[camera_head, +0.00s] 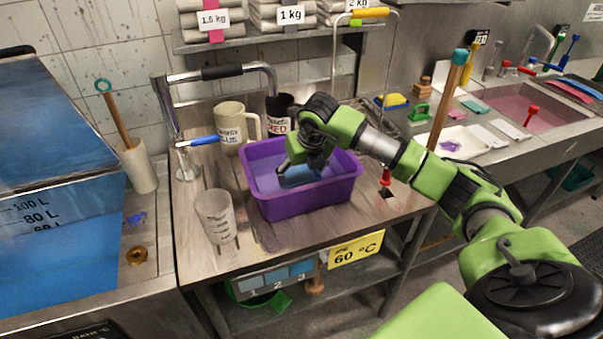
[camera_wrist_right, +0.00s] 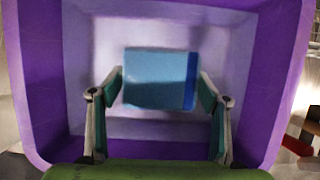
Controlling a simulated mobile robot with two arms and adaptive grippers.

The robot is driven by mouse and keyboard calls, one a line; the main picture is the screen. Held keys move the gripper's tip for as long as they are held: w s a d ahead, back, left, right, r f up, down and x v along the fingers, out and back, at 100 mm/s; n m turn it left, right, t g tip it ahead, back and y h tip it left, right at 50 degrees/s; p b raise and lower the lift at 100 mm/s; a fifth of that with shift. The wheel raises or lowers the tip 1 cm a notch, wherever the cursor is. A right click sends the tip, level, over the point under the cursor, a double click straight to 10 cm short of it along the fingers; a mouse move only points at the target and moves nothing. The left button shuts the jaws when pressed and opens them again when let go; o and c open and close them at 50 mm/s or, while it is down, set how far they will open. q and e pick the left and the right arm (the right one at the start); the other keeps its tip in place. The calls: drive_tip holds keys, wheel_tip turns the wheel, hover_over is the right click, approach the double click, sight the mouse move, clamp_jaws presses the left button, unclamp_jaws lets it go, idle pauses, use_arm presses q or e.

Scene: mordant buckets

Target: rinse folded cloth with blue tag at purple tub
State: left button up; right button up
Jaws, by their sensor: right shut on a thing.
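I cannot tell whether the cloth touches the tub floor. My left gripper is not in view.
A clear measuring cup (camera_head: 215,217) stands left of the tub, and a white pitcher (camera_head: 231,127) and dark mug (camera_head: 278,112) stand behind it. A tap with blue handle (camera_head: 205,139) rises behind left. A large blue tank (camera_head: 60,200) fills the left side.

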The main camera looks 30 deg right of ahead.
drive_tip(key=shift+w+a, duration=0.35)
drive_tip(key=shift+w, duration=0.25)
drive_tip(key=shift+r+p, duration=2.65)
drive_tip(key=shift+r, duration=2.2)
wheel_tip(320, 180, up, 5)
drive_tip(key=p, duration=0.3)
hover_over(297, 172)
